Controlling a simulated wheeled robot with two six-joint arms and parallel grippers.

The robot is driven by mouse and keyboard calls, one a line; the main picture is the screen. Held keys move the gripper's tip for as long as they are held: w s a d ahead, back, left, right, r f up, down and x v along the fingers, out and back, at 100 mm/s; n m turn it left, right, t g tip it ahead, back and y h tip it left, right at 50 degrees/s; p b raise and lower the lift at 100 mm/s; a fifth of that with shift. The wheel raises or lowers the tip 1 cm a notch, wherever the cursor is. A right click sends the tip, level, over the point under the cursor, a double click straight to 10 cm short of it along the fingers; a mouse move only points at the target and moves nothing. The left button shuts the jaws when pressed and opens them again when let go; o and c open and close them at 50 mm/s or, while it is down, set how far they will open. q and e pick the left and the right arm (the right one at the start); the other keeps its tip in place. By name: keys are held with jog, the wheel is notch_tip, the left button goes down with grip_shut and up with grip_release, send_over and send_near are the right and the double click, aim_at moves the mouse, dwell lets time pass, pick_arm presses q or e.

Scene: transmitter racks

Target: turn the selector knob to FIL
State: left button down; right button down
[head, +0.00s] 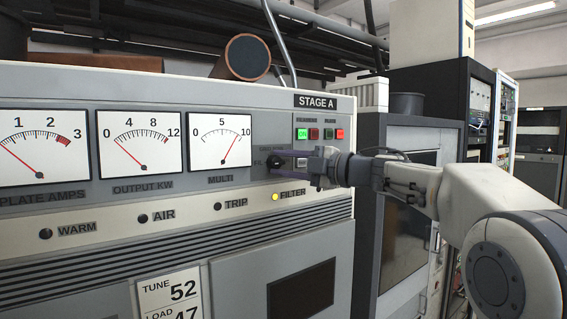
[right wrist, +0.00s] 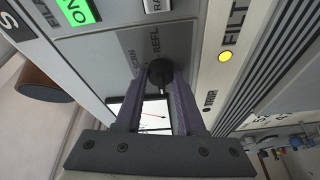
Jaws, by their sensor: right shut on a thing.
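The selector knob (head: 272,162) is small and black, on the grey STAGE A panel right of the MULTI meter (head: 219,141). In the right wrist view the knob (right wrist: 160,73) sits between the tips of my right gripper (right wrist: 163,80). The purple fingers are shut on its two sides. In the head view my right gripper (head: 279,162) reaches it from the right. Lettering around the knob is partly covered; REFL (right wrist: 153,48) reads in the wrist view. I cannot tell which mark the knob points to. My left gripper is not in view.
The MULTI needle stands high on its scale. The FILTER lamp (head: 275,197) is lit yellow; WARM, AIR and TRIP are dark. Above the knob are a lit green button (head: 302,134) and red buttons. A cylinder (head: 243,57) lies on top of the cabinet.

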dwell(0.3)
jog(key=c, duration=0.5)
grip_release()
jog(key=shift+b+v, duration=2.2)
jog(key=shift+v, duration=3.05)
jog(key=shift+a, duration=0.1)
